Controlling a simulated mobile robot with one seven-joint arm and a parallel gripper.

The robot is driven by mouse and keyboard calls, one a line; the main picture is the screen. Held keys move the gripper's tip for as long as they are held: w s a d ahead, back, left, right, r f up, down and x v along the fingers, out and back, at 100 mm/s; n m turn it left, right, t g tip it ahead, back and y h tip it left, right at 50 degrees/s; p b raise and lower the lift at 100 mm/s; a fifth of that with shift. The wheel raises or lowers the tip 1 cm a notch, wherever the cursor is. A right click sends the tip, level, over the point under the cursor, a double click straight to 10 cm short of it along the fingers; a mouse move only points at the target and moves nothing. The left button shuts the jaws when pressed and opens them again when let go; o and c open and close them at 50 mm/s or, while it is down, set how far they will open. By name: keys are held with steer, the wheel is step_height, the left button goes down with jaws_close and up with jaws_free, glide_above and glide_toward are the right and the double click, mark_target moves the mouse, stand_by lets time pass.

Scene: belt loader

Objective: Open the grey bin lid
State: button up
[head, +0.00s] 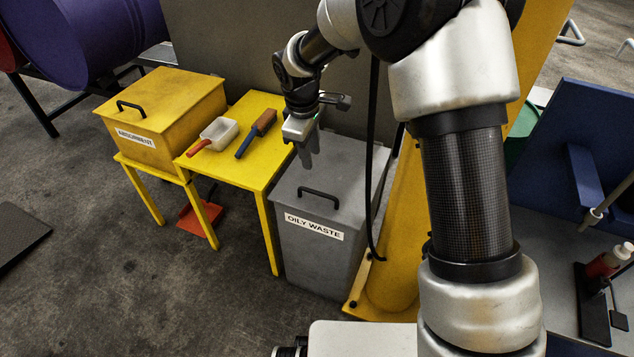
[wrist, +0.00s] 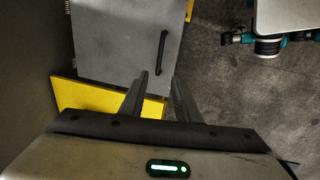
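The grey bin (head: 315,255) stands on the floor, with an "OILY WASTE" label on its front. Its grey lid (head: 345,165) lies flat and closed, with a black bar handle (head: 319,196) near the front edge. My gripper (head: 308,163) points down over the lid, behind the handle in the head view, and looks clear of it. In the wrist view the two fingers (wrist: 161,74) are apart with nothing between them. The handle (wrist: 162,52) shows beyond the fingertips there, with the lid (wrist: 115,40) to its left.
A yellow table (head: 255,160) stands left of the bin, holding a red-handled scoop (head: 215,136) and a brush (head: 257,133). A yellow lidded box (head: 160,115) is further left. A yellow column (head: 405,220) and black cable (head: 371,160) stand close on the bin's right. Floor in front is open.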

mark_target(317, 192)
steer(key=w+f+b, duration=0.1)
steer(key=f, duration=0.4)
steer(key=w+f+b, duration=0.1)
steer(key=f, duration=0.4)
steer(key=w+d+f+b, duration=0.1)
steer(key=f, duration=0.5)
steer(key=shift+f+b, duration=0.1)
steer(key=shift+b, duration=0.25)
jaws_close()
